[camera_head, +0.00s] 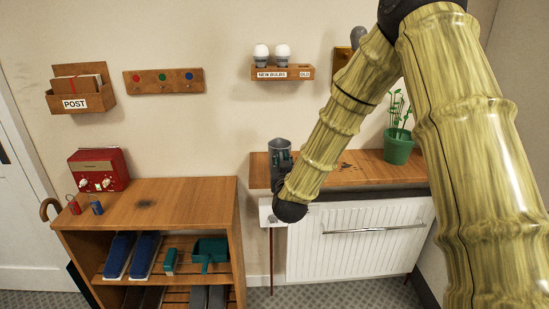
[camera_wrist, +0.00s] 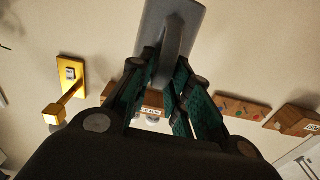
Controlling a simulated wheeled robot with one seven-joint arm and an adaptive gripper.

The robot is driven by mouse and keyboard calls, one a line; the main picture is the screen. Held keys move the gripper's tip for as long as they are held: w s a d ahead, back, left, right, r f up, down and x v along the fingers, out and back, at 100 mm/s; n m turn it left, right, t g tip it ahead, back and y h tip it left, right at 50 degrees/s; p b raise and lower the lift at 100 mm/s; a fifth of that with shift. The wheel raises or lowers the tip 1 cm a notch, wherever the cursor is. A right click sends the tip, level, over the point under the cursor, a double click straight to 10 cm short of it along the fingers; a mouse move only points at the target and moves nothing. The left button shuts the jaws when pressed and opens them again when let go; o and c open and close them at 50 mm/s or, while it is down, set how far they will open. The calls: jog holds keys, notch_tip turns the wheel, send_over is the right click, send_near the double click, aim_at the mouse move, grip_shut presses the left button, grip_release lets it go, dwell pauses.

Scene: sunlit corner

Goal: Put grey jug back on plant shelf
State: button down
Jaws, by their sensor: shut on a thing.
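The grey jug (camera_head: 280,146) is at the left end of the plant shelf (camera_head: 342,174), a wooden board above the white radiator. My gripper (camera_head: 284,165) is in front of the jug at that end of the shelf. In the wrist view my gripper (camera_wrist: 170,85) has its green-padded fingers closed on the handle of the grey jug (camera_wrist: 190,14). The jug's lower part is hidden behind my gripper in the head view, so I cannot tell whether its base touches the shelf.
A green potted plant (camera_head: 398,150) stands toward the right of the shelf. A bulb rack (camera_head: 290,74) hangs on the wall above. A wooden cabinet (camera_head: 190,196) with a red radio (camera_head: 98,169) stands at left. The shelf's middle is clear apart from dark specks.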

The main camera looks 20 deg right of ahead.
aim_at(272, 150)
jog(key=w, duration=0.2)
jog(key=w+p, duration=0.1)
jog(key=w, duration=0.2)
jog(key=w+p, duration=0.1)
jog(key=w, duration=0.2)
jog(key=shift+w+a+f, duration=0.15)
jog(key=shift+w+f, duration=0.05)
jog(key=shift+f, duration=0.05)
jog(key=shift+f+p, duration=0.5)
jog(key=shift+f, duration=1.35)
jog(key=c, duration=1.3)
grip_release()
jog(key=shift+f, duration=0.1)
